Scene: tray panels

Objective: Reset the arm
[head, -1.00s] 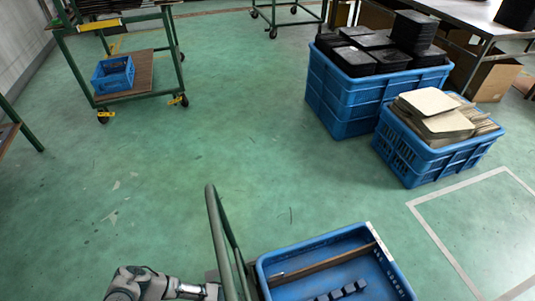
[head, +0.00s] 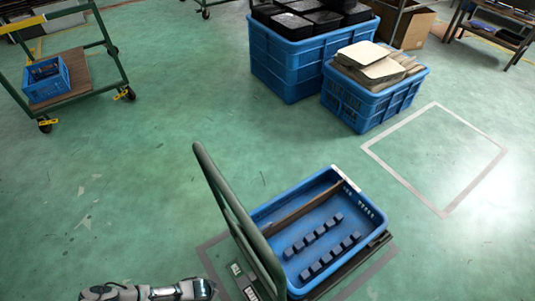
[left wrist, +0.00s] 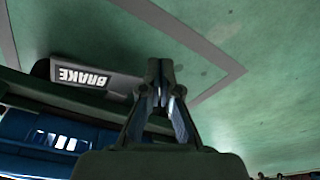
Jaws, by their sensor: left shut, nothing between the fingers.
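My left arm (head: 150,291) enters at the bottom left of the head view, beside the green-handled cart. In the left wrist view my left gripper (left wrist: 161,85) is shut, its fingertips together with nothing between them. Behind the fingers are a dark cart edge with a BRAKE label (left wrist: 82,77) and green floor. My right arm and gripper are not in view.
A blue tray (head: 262,215) with a wooden divider and rows of small dark blocks sits on the cart, whose green handle (head: 222,197) rises near my arm. Full blue crates (head: 290,72) (head: 345,105) stand behind. Open floor (head: 150,170) lies left.

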